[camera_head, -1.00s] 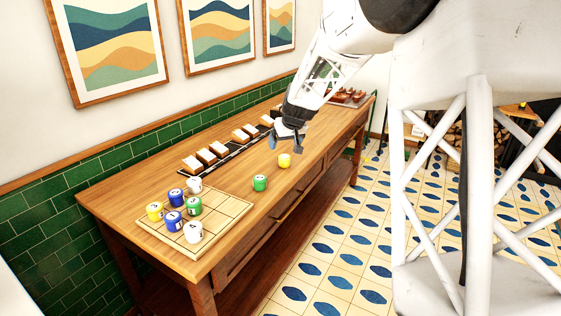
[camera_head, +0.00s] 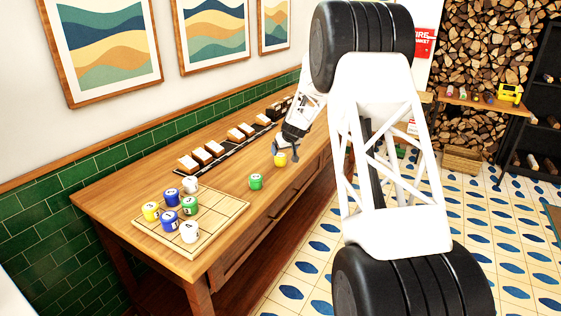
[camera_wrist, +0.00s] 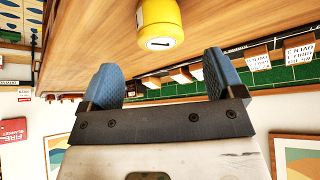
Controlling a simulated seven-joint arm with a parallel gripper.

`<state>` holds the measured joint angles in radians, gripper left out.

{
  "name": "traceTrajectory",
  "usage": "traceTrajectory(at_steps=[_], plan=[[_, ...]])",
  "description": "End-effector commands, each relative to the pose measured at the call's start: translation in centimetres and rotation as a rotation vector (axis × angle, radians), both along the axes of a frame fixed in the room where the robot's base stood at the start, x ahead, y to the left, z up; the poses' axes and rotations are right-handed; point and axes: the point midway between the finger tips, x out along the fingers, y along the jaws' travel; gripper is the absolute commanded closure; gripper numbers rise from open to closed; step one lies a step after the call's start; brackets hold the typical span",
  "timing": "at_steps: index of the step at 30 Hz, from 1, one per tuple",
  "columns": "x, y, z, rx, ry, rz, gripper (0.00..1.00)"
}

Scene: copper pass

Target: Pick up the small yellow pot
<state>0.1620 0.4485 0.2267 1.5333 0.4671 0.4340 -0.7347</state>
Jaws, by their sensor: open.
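A small yellow pot (camera_head: 280,159) stands upright by itself on the wooden table (camera_head: 225,176), right of the green pot. My gripper (camera_head: 284,147) is close above and beside it in the head view. In the wrist view, the yellow pot (camera_wrist: 158,22) carries a dark mark like a 1 on a pale patch. It lies just beyond the open gap between my blue fingers (camera_wrist: 162,70), roughly centred, with nothing held. Another yellow pot (camera_head: 151,211) sits on the gridded board.
The gridded board (camera_head: 228,222) holds several blue, green, white and yellow pots. A green pot (camera_head: 255,181) stands alone on the table. A row of cards on a dark strip (camera_head: 205,158) runs along the wall side. Bare table surrounds the lone pots.

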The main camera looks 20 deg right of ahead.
Motion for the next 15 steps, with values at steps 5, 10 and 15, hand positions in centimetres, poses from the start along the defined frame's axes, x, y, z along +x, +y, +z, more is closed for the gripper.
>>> traceTrajectory(at_steps=[5,10,15], plan=[[0.17,-0.07,-0.11,-0.001,-0.001,-0.001,0.13],[0.15,-0.05,-0.12,0.000,-0.001,0.000,0.13],[0.36,0.01,-0.50,0.000,0.000,0.000,0.13]])
